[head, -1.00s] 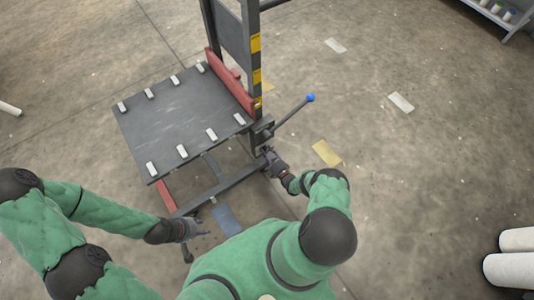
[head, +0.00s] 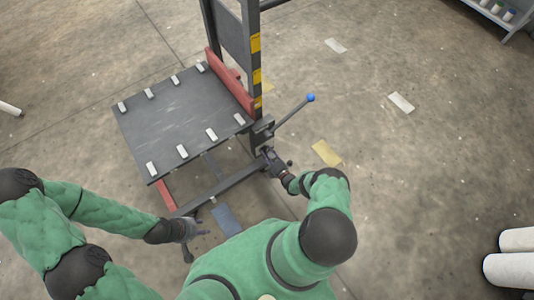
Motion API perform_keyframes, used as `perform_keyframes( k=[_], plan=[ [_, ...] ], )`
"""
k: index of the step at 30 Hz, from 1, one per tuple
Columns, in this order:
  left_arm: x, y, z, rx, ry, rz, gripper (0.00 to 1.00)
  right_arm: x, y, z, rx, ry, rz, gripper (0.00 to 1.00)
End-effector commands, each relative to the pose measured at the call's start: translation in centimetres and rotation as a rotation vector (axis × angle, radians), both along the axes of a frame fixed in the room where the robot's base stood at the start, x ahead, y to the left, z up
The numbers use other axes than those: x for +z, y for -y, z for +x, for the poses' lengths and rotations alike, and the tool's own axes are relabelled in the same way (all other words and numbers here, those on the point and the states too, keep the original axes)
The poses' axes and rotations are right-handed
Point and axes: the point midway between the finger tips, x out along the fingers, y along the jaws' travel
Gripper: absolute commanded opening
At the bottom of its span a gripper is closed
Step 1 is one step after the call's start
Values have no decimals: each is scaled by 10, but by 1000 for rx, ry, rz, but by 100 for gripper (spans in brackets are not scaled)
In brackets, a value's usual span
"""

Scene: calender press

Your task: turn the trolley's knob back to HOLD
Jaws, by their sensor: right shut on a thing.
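The trolley (head: 185,118) has a dark flat platform with several pale blocks along its edges, and an upright mast with yellow marks. A lever with a blue ball end (head: 310,97) sticks out to the right from the mast's base. My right gripper (head: 270,156) is at the bracket below this lever and is shut on a small part there, apparently the knob, which it mostly hides. The knob's markings are too small to read. My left gripper (head: 200,232) is low at the trolley's near end, near a grey-blue floor patch; its fingers are too small to judge.
A red bar (head: 230,82) runs along the platform at the mast. White rolls (head: 512,270) lie at the lower right, and a shelf (head: 500,12) stands at the upper right.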

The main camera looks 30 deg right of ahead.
Motion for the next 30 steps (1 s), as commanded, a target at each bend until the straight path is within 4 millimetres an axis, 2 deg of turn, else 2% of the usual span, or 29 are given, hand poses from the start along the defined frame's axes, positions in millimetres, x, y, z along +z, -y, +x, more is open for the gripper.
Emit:
perform_keyframes(
  k=[3, 4, 6, 15, 19, 23, 30],
  plan=[
    [0, 0, 0, 0, 0, 0, 40, 0, 6, 0, -11, -2, -5, 6],
    [0, 0, 0, 0, 0, 0, 40, 0, 7, 0, -11, -2, -5, 48],
    [0, 0, 0, 0, 0, 0, 40, 0, 6, 0, -10, -2, -5, 63],
    [0, 0, 0, 0, 0, 0, 40, 0, 3, 0, -5, -1, -1, 63],
    [0, 0, 0, 0, 0, 0, 40, 0, 4, -6, -5, -2, -1, 63],
    [0, 0, 0, 0, 0, 0, 40, 0, 6, -24, -7, -2, 2, 63],
    [0, 0, 0, 0, 0, 0, 40, 0, 10, -72, -9, -3, 2, 63]
  ],
)
